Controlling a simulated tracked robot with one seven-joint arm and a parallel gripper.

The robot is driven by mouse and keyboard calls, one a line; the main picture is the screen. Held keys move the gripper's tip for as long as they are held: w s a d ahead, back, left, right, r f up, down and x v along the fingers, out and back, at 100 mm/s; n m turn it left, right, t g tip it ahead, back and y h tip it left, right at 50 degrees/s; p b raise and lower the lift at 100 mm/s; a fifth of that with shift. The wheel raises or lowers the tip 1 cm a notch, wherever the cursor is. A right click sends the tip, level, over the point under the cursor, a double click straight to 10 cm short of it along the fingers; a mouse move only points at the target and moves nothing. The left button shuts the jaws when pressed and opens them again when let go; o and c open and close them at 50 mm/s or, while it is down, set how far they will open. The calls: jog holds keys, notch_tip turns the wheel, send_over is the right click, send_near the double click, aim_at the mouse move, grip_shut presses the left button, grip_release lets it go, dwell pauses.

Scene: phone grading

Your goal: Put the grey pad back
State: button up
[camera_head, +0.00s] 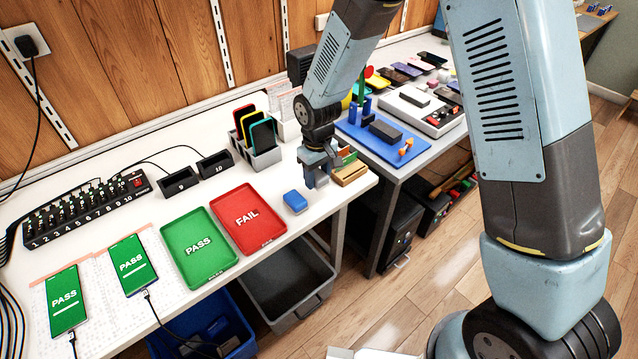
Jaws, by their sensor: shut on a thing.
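My gripper (317,174) points down low over the right end of the white table, between the phone rack and a wooden block. It is shut on a small grey thing that looks like the grey pad; the fingers hide most of it, and I cannot tell whether it touches the table. A blue block (295,202) lies on the table just in front and to the left of my gripper, apart from it.
A grey rack (266,158) with several phones stands left of my gripper; a wooden block (350,174) is close on its right. Green PASS (198,278) and red FAIL (268,236) trays lie in front left. A blue mat (360,143) with a dark block (385,132) lies on the right table.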

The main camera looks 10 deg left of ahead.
aim_at(320, 186)
jog(key=shift+w+d+f, duration=0.1)
jog(key=shift+w+f, duration=0.15)
jog(key=shift+f, duration=0.05)
jog(key=shift+w+d+f, duration=0.1)
jog(key=shift+w+f, duration=0.1)
jog(key=shift+f, duration=0.75)
jog(key=shift+w+f, duration=0.15)
jog(key=shift+f, duration=0.8)
jog(key=shift+s+f, duration=0.1)
jog(key=shift+f, duration=0.1)
jog(key=o, duration=0.9)
jog(key=shift+o, duration=1.1)
jog(key=shift+s+f, duration=0.1)
